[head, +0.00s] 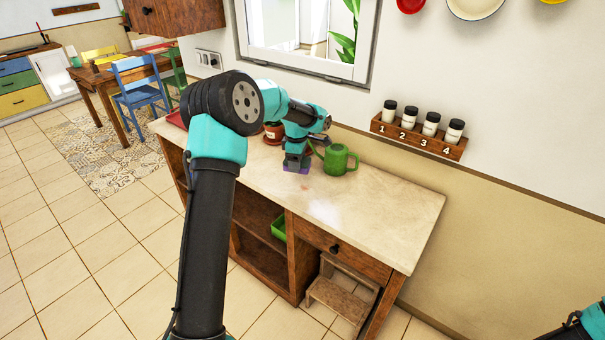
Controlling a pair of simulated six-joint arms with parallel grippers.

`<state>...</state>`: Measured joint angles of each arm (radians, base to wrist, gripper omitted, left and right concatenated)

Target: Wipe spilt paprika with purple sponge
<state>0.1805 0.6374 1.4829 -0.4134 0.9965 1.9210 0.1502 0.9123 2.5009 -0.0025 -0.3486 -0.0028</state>
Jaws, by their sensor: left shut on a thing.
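My left gripper (296,164) points down over the counter top and is shut on the purple sponge (300,170). Only a thin purple edge of the sponge shows under the fingers, at or very near the counter surface. A faint reddish mark (306,187), likely the spilt paprika, lies on the pale counter (375,205) just in front of the sponge. Whether more lies under the sponge is hidden. Part of my right arm shows at the bottom right corner; its gripper is out of view.
A green watering can (337,160) stands close to the right of my left gripper. A rack of numbered jars (417,135) hangs on the wall. The counter's right part is clear.

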